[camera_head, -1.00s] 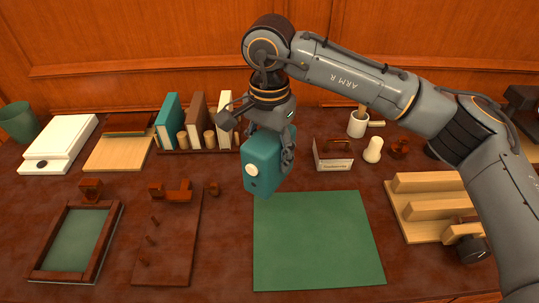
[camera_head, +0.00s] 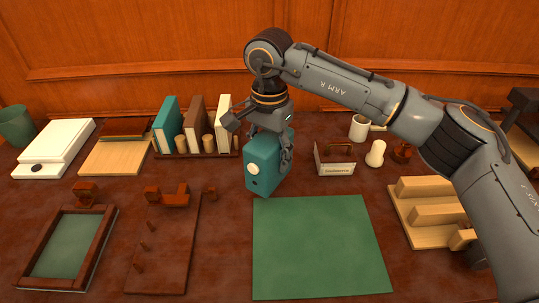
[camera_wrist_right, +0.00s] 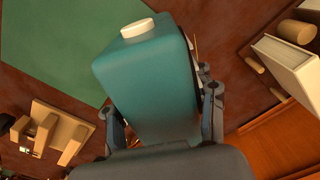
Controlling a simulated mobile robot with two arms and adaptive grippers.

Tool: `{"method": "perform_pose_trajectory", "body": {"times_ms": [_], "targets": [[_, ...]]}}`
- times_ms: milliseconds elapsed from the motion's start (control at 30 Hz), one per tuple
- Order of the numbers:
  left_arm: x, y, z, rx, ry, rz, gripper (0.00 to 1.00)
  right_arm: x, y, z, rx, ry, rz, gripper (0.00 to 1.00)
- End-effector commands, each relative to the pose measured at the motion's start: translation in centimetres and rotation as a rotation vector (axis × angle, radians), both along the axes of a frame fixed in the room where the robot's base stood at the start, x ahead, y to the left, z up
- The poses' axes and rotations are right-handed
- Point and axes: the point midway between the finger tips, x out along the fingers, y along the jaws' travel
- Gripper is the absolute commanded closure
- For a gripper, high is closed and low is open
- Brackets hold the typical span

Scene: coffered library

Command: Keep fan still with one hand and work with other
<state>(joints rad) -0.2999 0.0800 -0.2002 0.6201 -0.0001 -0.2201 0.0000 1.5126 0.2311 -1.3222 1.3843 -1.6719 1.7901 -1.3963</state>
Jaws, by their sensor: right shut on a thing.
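A teal box (camera_head: 262,165) with a white round knob and a dark round spot on its front is at the back-left corner of the green mat (camera_head: 318,245). My right gripper (camera_head: 266,140) comes from above and is shut on this box. In the right wrist view the box (camera_wrist_right: 150,80) sits between the two fingers, its white knob at the far end. I cannot tell whether its base touches the table. Nothing in view is clearly recognisable as a fan. My left gripper is not in view.
A book rack (camera_head: 222,153) stands behind the box. A small wooden holder with a label (camera_head: 333,158) and a white cup (camera_head: 359,128) are to the right. A stepped wooden block (camera_head: 432,212) is right of the bare mat. A framed tray (camera_head: 68,250) and peg board (camera_head: 165,245) lie left.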

Motion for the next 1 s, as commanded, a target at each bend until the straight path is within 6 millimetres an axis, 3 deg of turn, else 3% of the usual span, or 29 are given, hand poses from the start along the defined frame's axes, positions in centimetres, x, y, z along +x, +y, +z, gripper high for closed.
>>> {"method": "perform_pose_trajectory", "body": {"times_ms": [1000], "targets": [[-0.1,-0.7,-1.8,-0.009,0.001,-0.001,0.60,4.3,-0.1,-3.8,-0.001,-0.001,0.000,0.84]]}}
